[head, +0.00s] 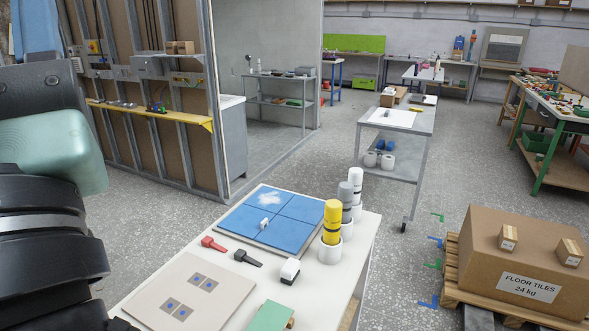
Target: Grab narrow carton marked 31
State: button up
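Two small brown cartons stand on top of a large tile box at the lower right: a left carton (508,238) and a right carton (569,252). Both are upright and apart, each with a small pale label whose marking is too small to read. I cannot tell which, if either, is marked 31. The large box (480,250) is labelled "FLOOR TILES 24 kg". My arm's links fill the left edge of the picture, far from the cartons. My gripper is out of view.
The large box sits on a wooden pallet (450,284). A white table (357,240) in front holds blue tiles (270,215), a yellow cylinder (332,222) and tools. A grey trolley (420,120) stands behind. Speckled floor is free between table and pallet.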

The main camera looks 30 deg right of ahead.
aim_at(507, 238)
jog(key=z, duration=1.75)
jog(key=i+z, duration=0.3)
jog(key=i, duration=0.25)
jog(key=i+z, duration=0.3)
jog(key=i, duration=0.25)
jog(key=i+j, duration=0.15)
jog(key=i, duration=0.4)
jog(key=i+j, duration=0.1)
jog(key=i, duration=0.45)
jog(key=i+j, duration=0.15)
jog(key=i, duration=0.4)
jog(key=i+j, duration=0.1)
jog(key=i, duration=0.45)
